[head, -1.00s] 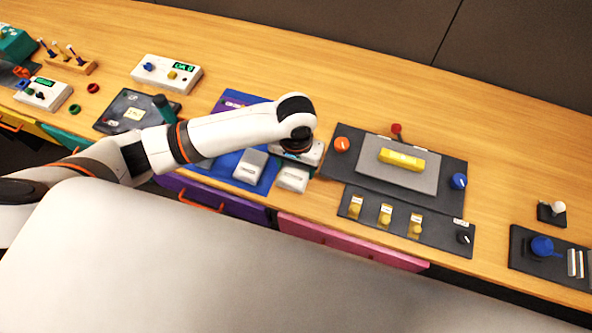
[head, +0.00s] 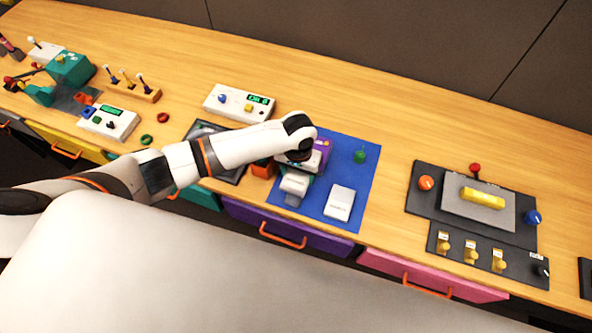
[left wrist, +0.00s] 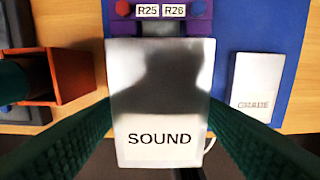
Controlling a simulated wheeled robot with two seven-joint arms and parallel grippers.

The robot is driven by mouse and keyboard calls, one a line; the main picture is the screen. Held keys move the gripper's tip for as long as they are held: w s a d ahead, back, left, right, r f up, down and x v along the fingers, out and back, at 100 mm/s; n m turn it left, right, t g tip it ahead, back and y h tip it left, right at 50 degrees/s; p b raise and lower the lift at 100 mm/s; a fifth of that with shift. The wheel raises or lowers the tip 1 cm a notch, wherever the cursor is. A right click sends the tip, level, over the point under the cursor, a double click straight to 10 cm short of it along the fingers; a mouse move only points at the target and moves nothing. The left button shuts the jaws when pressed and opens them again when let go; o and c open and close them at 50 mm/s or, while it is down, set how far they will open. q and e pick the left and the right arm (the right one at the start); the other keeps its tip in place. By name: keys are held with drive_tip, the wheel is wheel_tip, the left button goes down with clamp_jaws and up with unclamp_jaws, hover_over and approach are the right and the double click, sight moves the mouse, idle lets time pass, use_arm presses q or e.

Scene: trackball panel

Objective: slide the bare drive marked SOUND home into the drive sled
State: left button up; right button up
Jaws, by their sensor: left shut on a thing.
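The bare drive marked SOUND (left wrist: 160,95) is a silver-white block with its label towards me. It also shows in the head view (head: 296,185). My left gripper (head: 300,156) is shut on it, with a green finger along each side in the left wrist view (left wrist: 160,115). The drive sled (head: 323,147) is purple, at the back left of the blue mat. In the left wrist view the sled (left wrist: 190,27) shows tags R25 and R26, directly beyond the drive's far end. The drive hides much of the sled, so I cannot tell whether they touch. My right gripper is not in view.
A second pale drive (head: 340,203) lies on the blue mat (head: 325,218) to the right. A green-topped post (head: 360,156) stands at the mat's back right. An orange open box (left wrist: 75,80) is close on the left. Bare wood lies between the mat and the dark panel (head: 425,190).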

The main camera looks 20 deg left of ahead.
sight(298, 176)
use_arm(q)
drive_tip(key=shift+d, duration=0.25)
drive_tip(key=shift+a+r+p, duration=0.15)
drive_tip(key=shift+p, duration=0.2)
wheel_tip(298, 176, down, 4)
drive_tip(key=shift+b, duration=1.05)
drive_tip(key=shift+f+b, duration=0.4)
drive_tip(key=shift+f, duration=0.55)
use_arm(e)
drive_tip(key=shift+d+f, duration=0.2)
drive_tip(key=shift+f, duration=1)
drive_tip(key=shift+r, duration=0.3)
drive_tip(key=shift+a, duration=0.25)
